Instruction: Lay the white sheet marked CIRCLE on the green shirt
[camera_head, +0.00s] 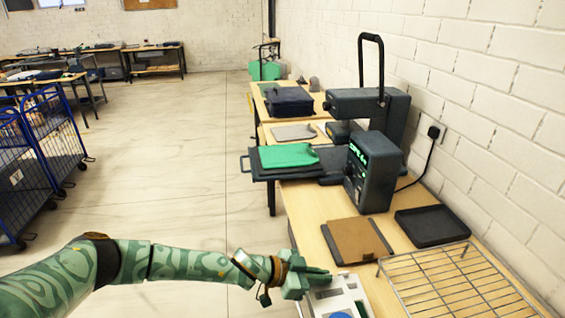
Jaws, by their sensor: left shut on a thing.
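The sheet shows a blue round mark, cut off by the bottom edge of the view. I cannot tell whether the sheet is lifted or still touches what is under it. The green shirt (287,155) lies flat on the dark lower plate (262,172) of the heat press (372,165), farther up the table. The press arm and handle stand raised at the right. My right gripper is not in view.
A brown board (357,240), a dark tray (432,226) and a wire rack (455,285) lie on the wooden table (309,212). Behind the press are a grey sheet (293,132) and a dark case (288,101). A brick wall bounds the right; blue carts (50,150) stand left.

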